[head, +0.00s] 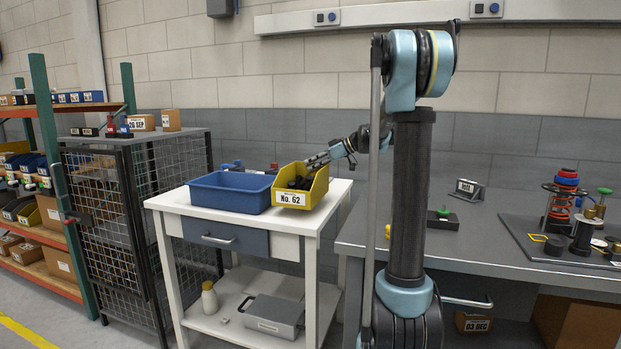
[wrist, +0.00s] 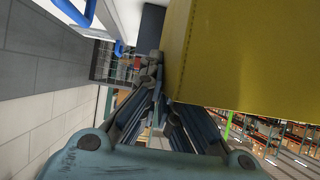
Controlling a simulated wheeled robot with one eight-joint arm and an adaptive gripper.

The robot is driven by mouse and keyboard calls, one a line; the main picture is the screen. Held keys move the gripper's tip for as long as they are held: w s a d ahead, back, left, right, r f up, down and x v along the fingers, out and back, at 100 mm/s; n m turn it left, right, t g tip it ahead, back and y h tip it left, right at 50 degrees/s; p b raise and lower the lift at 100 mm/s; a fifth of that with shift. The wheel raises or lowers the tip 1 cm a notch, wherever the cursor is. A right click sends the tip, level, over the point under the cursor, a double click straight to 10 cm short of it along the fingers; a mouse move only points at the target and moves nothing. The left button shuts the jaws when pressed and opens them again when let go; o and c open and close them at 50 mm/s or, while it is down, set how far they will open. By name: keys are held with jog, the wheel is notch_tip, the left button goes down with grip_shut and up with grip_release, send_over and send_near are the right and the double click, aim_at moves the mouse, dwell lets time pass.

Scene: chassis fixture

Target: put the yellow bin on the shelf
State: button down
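The yellow bin (head: 302,187), labelled "No. 62" and holding dark parts, is at the right end of the white cart's top (head: 327,205), beside the blue bin. My gripper (head: 318,161) is at its upper back right rim. In the wrist view, the yellow bin (wrist: 245,55) fills the upper right. Whether the bin's base touches the cart is unclear. An orange and green shelf rack (head: 48,178) stands at the far left.
The blue bin (head: 230,193) stands close left of the yellow bin. A mesh cage (head: 130,200) is between cart and rack. The cart's lower shelf holds a bottle (head: 209,298) and a grey case (head: 272,316). A grey workbench (head: 470,235) is at right.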

aim_at(312, 182)
jog(key=shift+f, duration=2)
jog(key=c, duration=1.8)
grip_release()
